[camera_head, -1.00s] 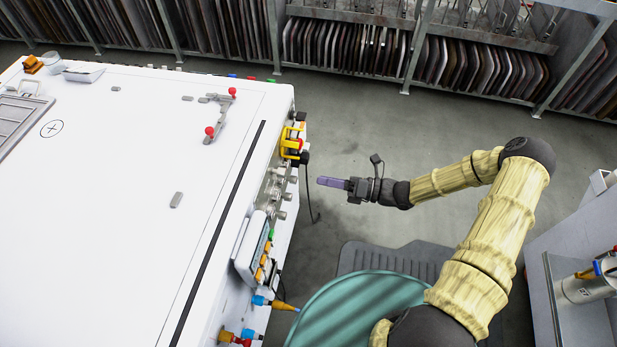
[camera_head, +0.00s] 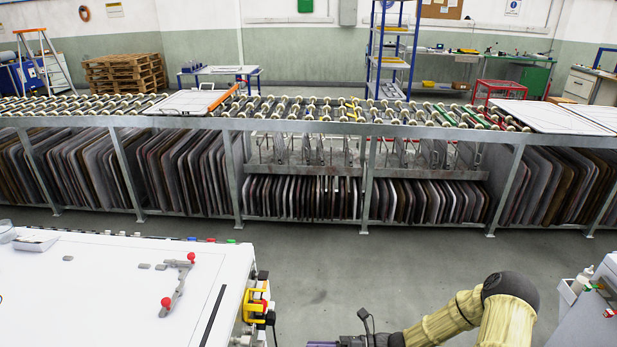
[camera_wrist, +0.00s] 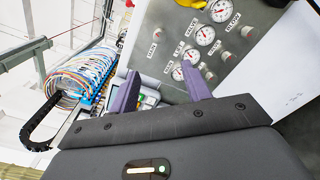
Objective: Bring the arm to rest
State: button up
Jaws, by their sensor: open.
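My gripper (camera_wrist: 160,84) shows in the wrist view with its two purple fingers apart and nothing between them. Beyond the fingers is a metal panel (camera_wrist: 172,28) with several round gauges and knobs. In the head view my arm, in a yellowish cover, reaches in from the lower right. Its forearm lies nearly level, pointing left towards the white table (camera_head: 110,290). Only the top of the gripper end shows at the bottom edge there, apart from the table's side; the fingertips are mostly cut off.
A long roller conveyor (camera_head: 320,125) with racks of upright panels crosses behind. Grey floor (camera_head: 330,270) lies free between it and my arm. A yellow fitting (camera_head: 255,305) sticks out from the table's right side. In the wrist view, coiled hoses (camera_wrist: 85,75) hang at left.

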jog(key=s+d+r+n+g+h+p, duration=0.5)
jog(key=s+r+n+h, duration=0.5)
jog(key=n, duration=0.5)
jog(key=d+r+n+t+h+p, duration=0.2)
jog(key=d+r+n+t+h, duration=0.1)
jog(key=r+n, duration=0.4)
jog(key=s+d+r+n+t+h+p, duration=0.1)
jog(key=d+r+n+t+h+p, duration=0.1)
jog(key=r+n, duration=0.5)
notch_tip(320, 180, up, 4)
jog(key=d+t+h, duration=0.1)
jog(key=d+h, duration=0.1)
jog(key=shift+f+h, duration=0.25)
jog(key=shift+h, duration=0.15)
jog(key=shift+s+d, duration=0.1)
jog(key=shift+c, duration=1.3)
